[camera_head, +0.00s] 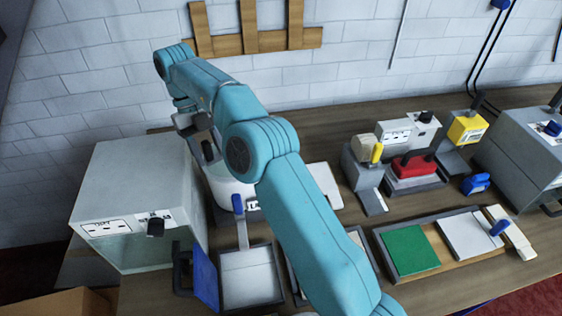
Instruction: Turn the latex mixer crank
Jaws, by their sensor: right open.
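A small dark upright part (208,150) above the pot may be the crank handle; I cannot tell for sure. My right gripper (198,130) is open and points down just above the pot, close to that dark part. Whether they touch cannot be seen. My left gripper is not in view.
A grey box with a black knob (135,215) stands left of the pot. In front are a grey tray (252,280) and a blue-handled tool (240,215). To the right are a board with a green panel (408,250), a red-topped device (414,167) and a yellow box (467,128).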

